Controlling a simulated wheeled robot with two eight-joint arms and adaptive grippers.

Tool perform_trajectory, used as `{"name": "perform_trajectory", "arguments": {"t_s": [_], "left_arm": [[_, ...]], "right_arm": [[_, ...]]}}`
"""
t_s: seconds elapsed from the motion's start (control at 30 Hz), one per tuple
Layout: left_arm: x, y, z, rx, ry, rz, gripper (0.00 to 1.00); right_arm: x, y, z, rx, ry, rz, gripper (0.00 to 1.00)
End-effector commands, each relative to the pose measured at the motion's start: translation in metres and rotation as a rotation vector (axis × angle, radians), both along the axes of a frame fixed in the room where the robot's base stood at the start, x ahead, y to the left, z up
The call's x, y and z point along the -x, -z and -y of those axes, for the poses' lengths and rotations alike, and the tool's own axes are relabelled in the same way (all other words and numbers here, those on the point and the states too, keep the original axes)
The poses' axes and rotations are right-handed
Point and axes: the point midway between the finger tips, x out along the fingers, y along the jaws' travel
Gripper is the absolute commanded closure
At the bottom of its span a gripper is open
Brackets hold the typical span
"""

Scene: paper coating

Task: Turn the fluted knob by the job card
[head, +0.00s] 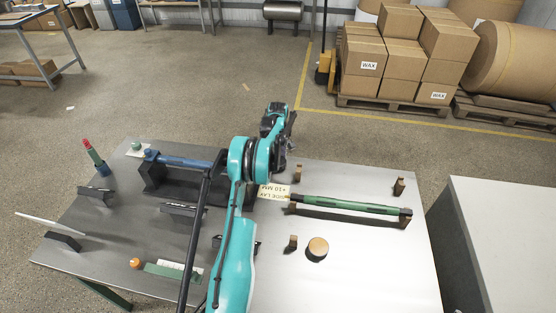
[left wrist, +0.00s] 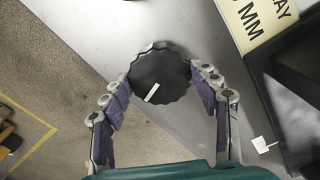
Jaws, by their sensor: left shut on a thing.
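The fluted knob (left wrist: 160,68) is black and round with a scalloped rim and a white pointer mark. It shows in the left wrist view near the steel table's edge; in the head view my arm hides it. My left gripper (left wrist: 159,84) is shut on the knob, with a purple-padded finger on either side of it. In the head view the gripper is mostly hidden at the end of my teal arm. The job card (head: 273,192) is cream with black print about side lay and 10 MM; it also shows in the left wrist view (left wrist: 262,18). My right gripper is not in view.
On the steel table (head: 370,270), a green rod (head: 350,206) lies on supports to the right, and a blue-handled rod (head: 183,162) rests on a black stand at left. A round wooden block (head: 317,248) stands in front. A grey cabinet (head: 510,225) stands at right.

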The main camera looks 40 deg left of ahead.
Motion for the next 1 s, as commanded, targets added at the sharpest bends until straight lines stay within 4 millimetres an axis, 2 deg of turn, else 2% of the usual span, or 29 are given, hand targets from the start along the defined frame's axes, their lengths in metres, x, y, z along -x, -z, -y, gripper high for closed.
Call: {"name": "perform_trajectory", "arguments": {"t_s": [0.6, 1.0], "left_arm": [[0.0002, 0.0005, 0.0001, 0.0, 0.567, -0.001, 0.69], [0.0002, 0.0006, 0.0001, 0.0, 0.794, -0.001, 0.69]], "right_arm": [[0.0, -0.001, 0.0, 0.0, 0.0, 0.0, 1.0], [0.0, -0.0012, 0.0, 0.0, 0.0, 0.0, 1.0]]}}
